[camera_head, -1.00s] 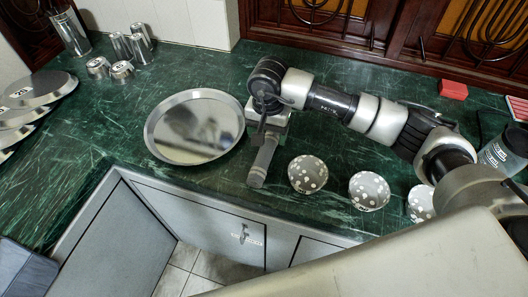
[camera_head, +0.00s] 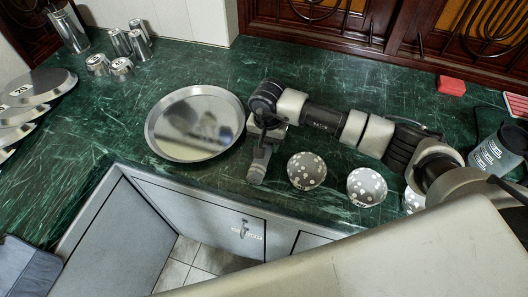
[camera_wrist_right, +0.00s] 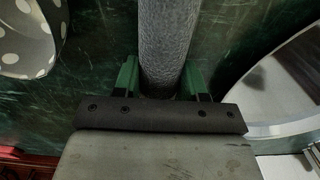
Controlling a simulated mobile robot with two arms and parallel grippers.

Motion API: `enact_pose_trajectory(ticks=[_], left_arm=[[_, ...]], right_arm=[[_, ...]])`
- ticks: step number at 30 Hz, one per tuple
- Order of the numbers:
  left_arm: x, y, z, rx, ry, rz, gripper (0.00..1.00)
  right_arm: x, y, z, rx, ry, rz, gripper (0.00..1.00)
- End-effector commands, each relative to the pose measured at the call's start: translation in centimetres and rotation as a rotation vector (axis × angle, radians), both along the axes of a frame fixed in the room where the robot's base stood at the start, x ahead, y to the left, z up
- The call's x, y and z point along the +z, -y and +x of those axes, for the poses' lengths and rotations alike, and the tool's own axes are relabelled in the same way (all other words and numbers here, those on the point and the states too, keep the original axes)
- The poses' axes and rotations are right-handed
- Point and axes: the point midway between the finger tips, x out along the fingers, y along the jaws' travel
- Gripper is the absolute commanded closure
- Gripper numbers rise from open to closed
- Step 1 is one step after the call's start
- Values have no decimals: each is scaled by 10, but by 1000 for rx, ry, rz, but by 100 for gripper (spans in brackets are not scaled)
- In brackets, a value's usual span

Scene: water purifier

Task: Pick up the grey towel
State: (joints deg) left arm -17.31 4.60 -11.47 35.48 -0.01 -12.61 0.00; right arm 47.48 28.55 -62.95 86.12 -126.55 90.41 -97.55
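The grey towel (camera_head: 258,166) is a rolled grey bundle near the counter's front edge, between the round tray and the dotted bowls. My right gripper (camera_head: 266,137) is low over its back end. In the right wrist view the towel (camera_wrist_right: 168,45) runs between the two green-tinted fingers of my right gripper (camera_wrist_right: 162,75), one on each side. The fingers look open around the towel, with little or no gap; firm contact cannot be made out. My left gripper is not in view.
A round metal tray (camera_head: 196,124) lies just left of the towel. Dotted bowls (camera_head: 306,170) stand to its right along the front edge. Metal cups (camera_head: 122,68) stand at the back left. A red block (camera_head: 452,86) and a grey container (camera_head: 498,150) are at the right.

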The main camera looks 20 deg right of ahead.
Motion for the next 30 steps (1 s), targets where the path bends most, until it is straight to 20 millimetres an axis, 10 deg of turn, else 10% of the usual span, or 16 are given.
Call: enact_pose_trajectory(ticks=[5, 23, 30], left_arm=[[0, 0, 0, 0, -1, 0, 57], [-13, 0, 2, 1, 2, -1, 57], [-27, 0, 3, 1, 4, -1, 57]], right_arm=[[0, 0, 0, 0, 0, 0, 83], [40, 1, 2, 1, 7, 0, 84], [71, 57, -5, -5, 5, -3, 84]])
